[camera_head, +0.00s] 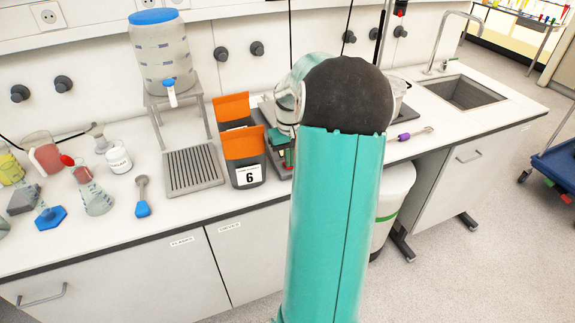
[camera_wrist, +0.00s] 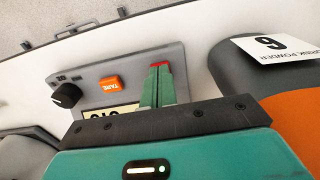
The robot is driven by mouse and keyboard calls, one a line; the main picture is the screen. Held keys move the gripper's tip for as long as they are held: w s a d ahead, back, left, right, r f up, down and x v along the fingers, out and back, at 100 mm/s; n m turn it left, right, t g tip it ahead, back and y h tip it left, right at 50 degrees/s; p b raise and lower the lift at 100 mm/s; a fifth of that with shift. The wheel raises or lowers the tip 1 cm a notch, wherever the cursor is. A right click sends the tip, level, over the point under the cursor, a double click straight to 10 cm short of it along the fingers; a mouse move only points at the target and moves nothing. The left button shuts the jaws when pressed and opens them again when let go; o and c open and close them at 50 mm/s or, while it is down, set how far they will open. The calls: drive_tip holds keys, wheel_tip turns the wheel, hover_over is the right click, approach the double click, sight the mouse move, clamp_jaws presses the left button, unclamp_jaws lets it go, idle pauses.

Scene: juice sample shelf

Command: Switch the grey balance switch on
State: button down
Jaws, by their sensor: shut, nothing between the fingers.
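The grey balance panel (camera_wrist: 132,68) fills the upper left of the wrist view. It carries an orange TARE button (camera_wrist: 110,84), a black knob (camera_wrist: 66,95) and a partly hidden display (camera_wrist: 100,113). My gripper (camera_wrist: 160,72) is shut and empty, its green fingers over the panel's right part. A small red piece (camera_wrist: 160,64) shows right at the fingertips. I cannot tell whether it belongs to the switch, nor whether the fingers touch it. No grey switch shows clearly. In the head view my arm hides most of the balance, and my gripper (camera_head: 287,158) shows small beside the tub.
A dark tub with an orange lid and label 6 (camera_head: 247,176) stands close left of my gripper. It also shows in the wrist view (camera_wrist: 232,72). A drain rack (camera_head: 193,168), water dispenser (camera_head: 161,55) and glassware stand farther left. A sink (camera_head: 462,92) is at right.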

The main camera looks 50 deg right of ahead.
drive_tip(key=shift+r, duration=3.45)
drive_tip(key=w+a+r+n+t+h, duration=0.15)
drive_tip(key=a+r, duration=0.25)
drive_tip(key=a, duration=0.7)
drive_tip(key=w+a+r+n, duration=0.1)
drive_tip(key=w+a+r, duration=0.15)
drive_tip(key=a, duration=0.75)
drive_tip(key=s+a+n+t, duration=0.1)
drive_tip(key=s+a, duration=0.2)
drive_tip(key=a, duration=0.3)
drive_tip(key=s+a+n+t+y, duration=0.1)
drive_tip(key=s+a, duration=0.3)
drive_tip(key=a, duration=0.3)
drive_tip(key=s+a+n+t, duration=0.1)
drive_tip(key=s+a+t, duration=0.1)
drive_tip(key=s+a, duration=0.2)
drive_tip(key=a, duration=0.3)
drive_tip(key=shift+s+a+r+n, duration=0.2)
drive_tip(key=shift+s+n, duration=0.05)
drive_tip(key=shift+n, duration=0.1)
drive_tip(key=shift+d+y, duration=0.2)
drive_tip(key=shift+y, duration=0.05)
